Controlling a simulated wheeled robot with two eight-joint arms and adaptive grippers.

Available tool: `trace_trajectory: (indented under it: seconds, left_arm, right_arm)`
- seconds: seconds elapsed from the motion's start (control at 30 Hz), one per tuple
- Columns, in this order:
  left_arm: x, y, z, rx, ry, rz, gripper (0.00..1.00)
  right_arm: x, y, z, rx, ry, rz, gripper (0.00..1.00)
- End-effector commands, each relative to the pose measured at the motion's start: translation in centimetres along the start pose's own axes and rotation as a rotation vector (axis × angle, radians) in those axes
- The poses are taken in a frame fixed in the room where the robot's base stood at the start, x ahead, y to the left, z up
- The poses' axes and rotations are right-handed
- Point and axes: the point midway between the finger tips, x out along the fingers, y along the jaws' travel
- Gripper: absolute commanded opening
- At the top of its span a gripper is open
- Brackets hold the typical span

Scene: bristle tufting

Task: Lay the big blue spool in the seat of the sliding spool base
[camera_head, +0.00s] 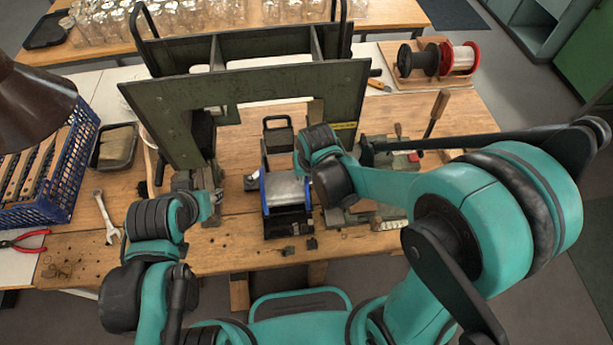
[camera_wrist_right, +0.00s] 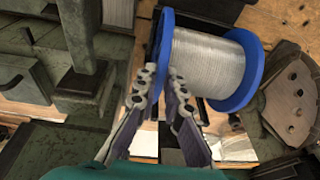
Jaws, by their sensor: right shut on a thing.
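The big blue spool (camera_head: 286,189) has blue flanges and pale wire. In the head view it lies sideways at the black sliding spool base (camera_head: 287,225), whose looped handle (camera_head: 278,122) stands behind it. In the right wrist view the spool (camera_wrist_right: 208,62) fills the upper middle. My right gripper (camera_wrist_right: 160,82) is shut on its left flange, one finger on each side of the rim. Whether the spool rests fully in the seat or hangs just above it I cannot tell. My left gripper (camera_head: 208,203) is at the left of the base, apart from the spool; its fingers are unclear.
A tall green metal frame (camera_head: 250,88) stands behind the base. A rack with a black and a red spool (camera_head: 459,58) is at the back right. A blue crate (camera_head: 48,178), a wrench (camera_head: 106,218) and red pliers (camera_head: 25,240) lie left. Small dark blocks (camera_head: 311,243) sit near the front edge.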

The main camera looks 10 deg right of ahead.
Motion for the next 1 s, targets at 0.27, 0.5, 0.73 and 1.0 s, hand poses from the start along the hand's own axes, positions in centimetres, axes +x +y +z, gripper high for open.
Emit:
trace_trajectory:
  seconds: [0.27, 0.5, 0.73, 1.0]
  left_arm:
    - [0.26, 0.0, 0.18, 0.0, 0.0, 0.0, 0.4]
    - [0.23, 0.0, 0.16, 0.0, 0.0, 0.0, 0.4]
    - [0.24, 0.0, 0.17, 0.0, 0.0, 0.0, 0.4]
    - [0.1, 0.0, 0.07, 0.0, 0.0, 0.0, 0.4]
  right_arm:
    - [0.31, -0.01, 0.04, 0.0, 0.001, -0.001, 0.17]
    - [0.28, 0.0, 0.06, 0.0, 0.0, 0.0, 0.33]
    - [0.32, 0.03, 0.08, 0.0, 0.0, 0.0, 0.51]
    - [0.11, 0.01, 0.03, 0.0, 0.0, 0.0, 0.51]
